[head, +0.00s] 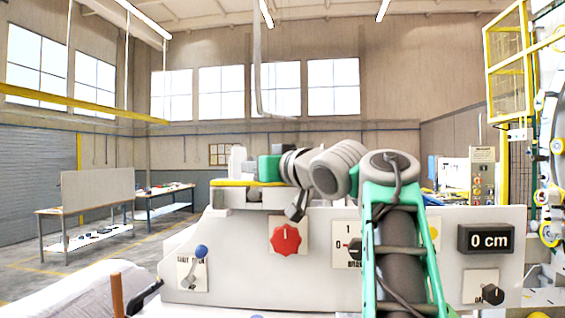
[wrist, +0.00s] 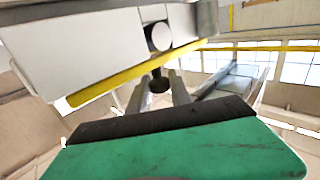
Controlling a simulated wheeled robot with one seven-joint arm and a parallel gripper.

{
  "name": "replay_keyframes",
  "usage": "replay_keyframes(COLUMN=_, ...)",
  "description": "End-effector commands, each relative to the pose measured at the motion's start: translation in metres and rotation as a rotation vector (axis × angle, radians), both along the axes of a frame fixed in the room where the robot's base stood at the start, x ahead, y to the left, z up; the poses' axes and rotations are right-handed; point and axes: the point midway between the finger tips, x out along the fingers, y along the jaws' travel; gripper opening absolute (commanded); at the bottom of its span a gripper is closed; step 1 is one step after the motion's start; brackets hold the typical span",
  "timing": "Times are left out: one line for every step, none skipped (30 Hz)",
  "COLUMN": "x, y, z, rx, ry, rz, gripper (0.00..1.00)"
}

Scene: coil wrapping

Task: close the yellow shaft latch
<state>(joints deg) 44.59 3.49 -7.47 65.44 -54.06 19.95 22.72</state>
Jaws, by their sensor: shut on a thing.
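The yellow shaft latch (head: 232,183) shows in the head view as a flat yellow bar lying along the top of the grey machine housing. In the wrist view the yellow bar (wrist: 115,84) runs diagonally along the housing's edge. A dark knob (wrist: 159,82) is at the bar, between the two grey fingers of my gripper (wrist: 163,90). The fingers are shut on this knob. In the head view my green hand is just above the bar's right part, and its fingertips are hard to make out.
The grey control panel (head: 325,272) carries a red knob (head: 285,237), a blue-tipped lever (head: 201,251) and a "0 cm" display (head: 487,240). My arm reaches over it. Workbenches (head: 85,218) stand far left. A yellow-framed guard (head: 507,62) stands at right.

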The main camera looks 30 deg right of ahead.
Motion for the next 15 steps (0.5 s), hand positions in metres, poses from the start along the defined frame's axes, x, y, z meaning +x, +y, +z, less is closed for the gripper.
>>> replay_keyframes(x=0.0015, y=0.0015, z=-0.0034, rx=0.002, ry=0.008, rz=0.006, gripper=0.0)
replay_keyframes(x=0.0017, y=0.0019, z=-0.0035, rx=0.002, ry=0.008, rz=0.007, gripper=0.0)
replay_keyframes(x=0.0019, y=0.0023, z=-0.0036, rx=0.003, ry=0.008, rz=0.007, gripper=0.0)
replay_keyframes(x=0.002, y=0.0023, z=-0.0038, rx=0.003, ry=0.008, rz=0.007, gripper=0.0)
replay_keyframes(x=0.002, y=0.0021, z=-0.0039, rx=0.003, ry=0.009, rz=0.007, gripper=0.26)
replay_keyframes(x=0.0019, y=0.0018, z=-0.0039, rx=0.003, ry=0.009, rz=0.006, gripper=0.3)
replay_keyframes(x=0.0018, y=0.0014, z=-0.0037, rx=0.003, ry=0.008, rz=0.006, gripper=0.32)
replay_keyframes(x=0.0016, y=0.0011, z=-0.0035, rx=0.003, ry=0.008, rz=0.005, gripper=0.34)
replay_keyframes(x=0.0013, y=0.0006, z=-0.0032, rx=0.003, ry=0.007, rz=0.004, gripper=0.38)
replay_keyframes(x=0.0011, y=0.0003, z=-0.003, rx=0.003, ry=0.007, rz=0.003, gripper=0.4)
replay_keyframes(x=0.0009, y=-0.0001, z=-0.0028, rx=0.002, ry=0.007, rz=0.002, gripper=0.43)
replay_keyframes(x=0.0005, y=-0.0006, z=-0.0025, rx=0.002, ry=0.006, rz=0.001, gripper=0.45)
replay_keyframes(x=0.0004, y=-0.0009, z=-0.0023, rx=0.002, ry=0.006, rz=0.0, gripper=0.45)
replay_keyframes(x=0.0003, y=-0.0011, z=-0.0022, rx=0.003, ry=0.005, rz=0.0, gripper=0.45)
replay_keyframes(x=0.0001, y=-0.0013, z=-0.002, rx=0.003, ry=0.005, rz=-0.001, gripper=0.45)
